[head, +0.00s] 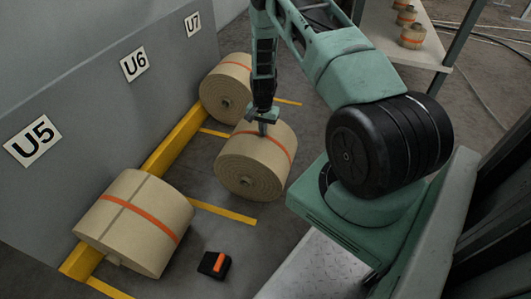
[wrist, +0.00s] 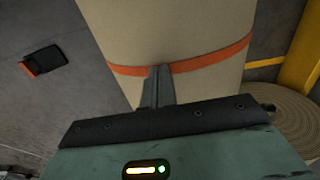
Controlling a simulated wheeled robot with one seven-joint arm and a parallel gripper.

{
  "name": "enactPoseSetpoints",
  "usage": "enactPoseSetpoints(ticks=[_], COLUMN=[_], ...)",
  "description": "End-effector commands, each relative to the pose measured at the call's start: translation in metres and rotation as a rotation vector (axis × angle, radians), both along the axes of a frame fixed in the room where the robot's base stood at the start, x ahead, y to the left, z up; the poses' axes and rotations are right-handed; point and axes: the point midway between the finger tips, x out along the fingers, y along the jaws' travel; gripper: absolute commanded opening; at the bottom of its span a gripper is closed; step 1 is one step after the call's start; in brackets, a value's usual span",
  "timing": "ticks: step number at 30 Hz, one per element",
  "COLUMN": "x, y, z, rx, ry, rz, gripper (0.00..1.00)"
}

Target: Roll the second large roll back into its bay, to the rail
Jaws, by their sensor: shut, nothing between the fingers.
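Three large tan rolls with orange bands lie on the floor. The middle roll (head: 250,165) lies out from the yellow rail (head: 176,140), with floor between them, near the U6 sign. The near roll (head: 135,222) lies against the rail by U5, and the far roll (head: 226,88) lies by the rail near U7. My gripper (head: 263,130) is shut and empty, pointing down at the top of the middle roll. In the wrist view my shut fingers (wrist: 160,75) overlap the orange band of the roll (wrist: 165,30); whether they touch it I cannot tell.
Yellow floor lines (head: 222,210) mark off the bays. A small black and orange object (head: 214,264) lies on the floor right of the near roll. The grey wall carries signs U5, U6 (head: 134,63) and U7. A shelf (head: 385,30) with small rolls stands behind.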

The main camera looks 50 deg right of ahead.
Motion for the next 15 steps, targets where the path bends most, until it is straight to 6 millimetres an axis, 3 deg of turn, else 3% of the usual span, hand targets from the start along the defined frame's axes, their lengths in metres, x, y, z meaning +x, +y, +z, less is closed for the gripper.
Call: enactPoseSetpoints(ticks=[15], x=[0.017], y=[0.008], z=[-0.002], rx=[0.000], ry=[0.002], rz=[0.000], gripper=[0.00])
